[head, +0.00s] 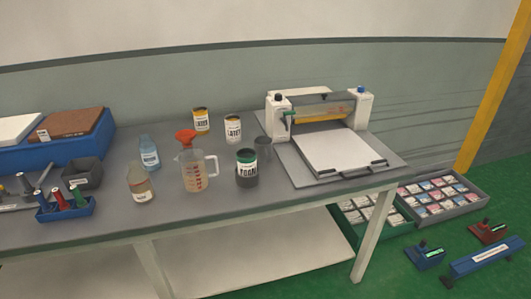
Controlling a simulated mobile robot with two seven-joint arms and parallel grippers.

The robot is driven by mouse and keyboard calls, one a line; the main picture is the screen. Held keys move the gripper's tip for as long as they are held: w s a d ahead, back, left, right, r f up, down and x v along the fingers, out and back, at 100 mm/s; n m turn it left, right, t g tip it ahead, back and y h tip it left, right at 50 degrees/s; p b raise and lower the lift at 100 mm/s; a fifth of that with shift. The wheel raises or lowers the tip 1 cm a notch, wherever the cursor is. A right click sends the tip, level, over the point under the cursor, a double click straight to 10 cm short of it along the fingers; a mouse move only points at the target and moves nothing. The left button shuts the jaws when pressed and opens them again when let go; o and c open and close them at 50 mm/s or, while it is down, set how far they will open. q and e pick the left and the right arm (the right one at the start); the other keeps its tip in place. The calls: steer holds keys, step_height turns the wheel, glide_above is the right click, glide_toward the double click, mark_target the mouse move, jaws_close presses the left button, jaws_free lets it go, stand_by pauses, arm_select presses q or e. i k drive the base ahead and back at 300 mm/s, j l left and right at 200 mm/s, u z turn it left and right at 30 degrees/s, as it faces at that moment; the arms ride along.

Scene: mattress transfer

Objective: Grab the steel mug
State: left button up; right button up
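A grey, metal-looking cup (264,147), which seems to be the steel mug, stands upright on the grey workbench (225,215). It is just behind and right of a dark can with a green top (247,168), which hides part of it. No handle can be made out on it. The left edge of the press board is close to its right side. Neither of my grippers shows in the head view.
A clear measuring jug (194,172), bottles (149,153) and latex cans (233,129) stand left of and behind the cup. A press with a white plate (333,150) fills the bench's right end. The front strip of the bench is clear.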

mark_target(264, 151)
steer(key=i+l+u, duration=0.2)
steer(key=i+u, duration=0.25)
steer(key=i+l+u, duration=0.35)
steer(key=u, duration=0.15)
